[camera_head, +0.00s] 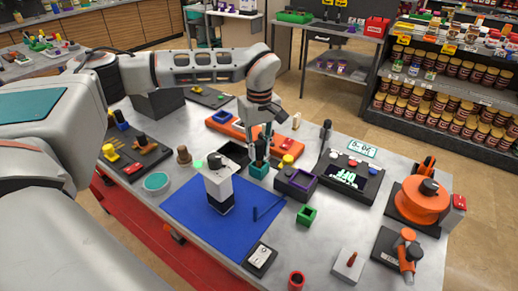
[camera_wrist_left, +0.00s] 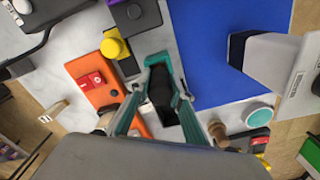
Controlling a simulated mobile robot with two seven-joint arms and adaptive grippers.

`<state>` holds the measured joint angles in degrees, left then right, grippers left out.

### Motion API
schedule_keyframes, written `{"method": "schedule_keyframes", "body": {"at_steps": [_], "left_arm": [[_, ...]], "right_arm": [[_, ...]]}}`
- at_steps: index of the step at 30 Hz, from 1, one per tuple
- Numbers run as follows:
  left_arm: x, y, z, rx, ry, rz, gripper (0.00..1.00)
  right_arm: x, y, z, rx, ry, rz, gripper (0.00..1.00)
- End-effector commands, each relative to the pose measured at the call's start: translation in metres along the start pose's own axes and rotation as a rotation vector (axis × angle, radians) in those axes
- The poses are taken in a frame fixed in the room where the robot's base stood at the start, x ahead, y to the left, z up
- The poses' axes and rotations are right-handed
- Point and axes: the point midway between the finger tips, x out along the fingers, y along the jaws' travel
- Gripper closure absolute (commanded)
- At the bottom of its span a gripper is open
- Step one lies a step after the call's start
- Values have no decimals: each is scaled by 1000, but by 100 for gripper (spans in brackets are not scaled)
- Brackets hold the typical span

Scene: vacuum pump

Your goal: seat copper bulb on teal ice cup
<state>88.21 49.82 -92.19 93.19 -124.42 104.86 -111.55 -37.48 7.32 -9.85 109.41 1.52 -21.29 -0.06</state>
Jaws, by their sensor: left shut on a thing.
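A round, pale teal cup (camera_head: 156,182) stands at the left of the table, by the blue mat; it also shows in the left wrist view (camera_wrist_left: 257,113). A brown knob-like piece (camera_head: 183,155) stands just behind it and may be the copper bulb; it shows in the wrist view too (camera_wrist_left: 217,130). Another small copper-coloured piece (camera_head: 351,259) stands on a white plate at the front right. I cannot tell whether the dark piece touches the block.
A white block on a black base (camera_head: 219,186) stands on the blue mat (camera_head: 235,225). A black panel (camera_head: 130,152) lies at the left.

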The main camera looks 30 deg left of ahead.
Motion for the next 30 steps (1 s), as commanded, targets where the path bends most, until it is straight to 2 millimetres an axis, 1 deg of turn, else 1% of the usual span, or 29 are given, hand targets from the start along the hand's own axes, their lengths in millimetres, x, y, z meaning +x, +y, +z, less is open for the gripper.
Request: {"method": "schedule_keyframes", "body": {"at_steps": [19, 30], "left_arm": [[13, 0, 0, 0, 0, 0, 100], [14, 0, 0, 0, 0, 0, 100]], "right_arm": [[0, -3, -3, 14, 2, 1, 60], [0, -3, -3, 13, 2, 1, 60]]}}
